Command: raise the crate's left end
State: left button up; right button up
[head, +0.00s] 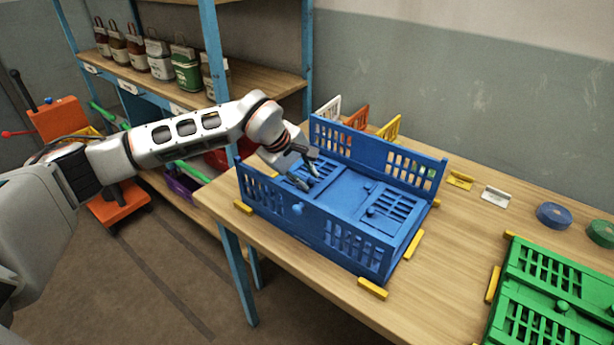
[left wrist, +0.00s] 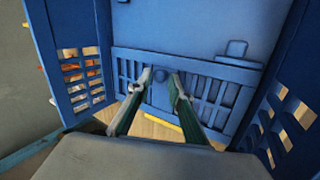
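The blue crate (head: 385,165) stands on the wooden table with its two long walls upright. Its left end panel (head: 292,180) lies folded down inside, between the long walls; it also shows in the left wrist view (left wrist: 205,92) with slots and a small knob (left wrist: 160,74). The right end panel (head: 400,204) is also folded down. My left gripper (head: 308,173) reaches in over the left end panel. In the left wrist view its two fingers (left wrist: 160,80) are apart, one on each side of the knob; whether they touch it is unclear. My right gripper is not in view.
Yellow blocks (head: 372,288) sit on the table around the crate. A green crate (head: 545,290) stands at the right. Yellow and white tags (head: 495,196) and blue and green discs (head: 553,215) lie behind. A shelf with containers (head: 186,70) stands at the back left.

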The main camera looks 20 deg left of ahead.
pick_arm(q)
jog(key=shift+w+d+f, duration=0.1)
jog(key=shift+w+f, duration=0.05)
jog(key=shift+f, duration=0.1)
grip_shut()
jog(key=shift+r, duration=0.1)
